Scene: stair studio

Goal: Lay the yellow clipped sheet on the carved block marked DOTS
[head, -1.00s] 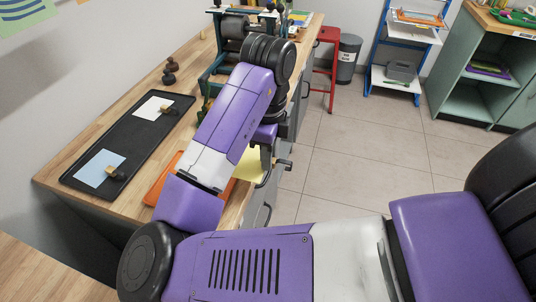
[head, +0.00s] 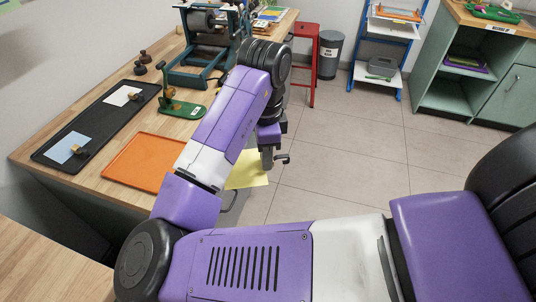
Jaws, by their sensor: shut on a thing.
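My gripper (head: 267,159) hangs at the end of my purple arm, just past the bench's right edge. It is shut on the yellow sheet (head: 252,171), which hangs out below and left of it over the floor side. The sheet's clip is hidden at the jaws. My arm covers part of the sheet. No block with a readable DOTS mark shows.
The wooden bench (head: 112,112) bears an orange tray (head: 136,163), a black tray (head: 58,132) with white and blue clipped sheets, a green-based tool (head: 184,109) and a press (head: 197,72). A red stool (head: 313,62), bin (head: 329,57) and blue rack (head: 378,52) stand behind. Tiled floor (head: 370,150) is clear.

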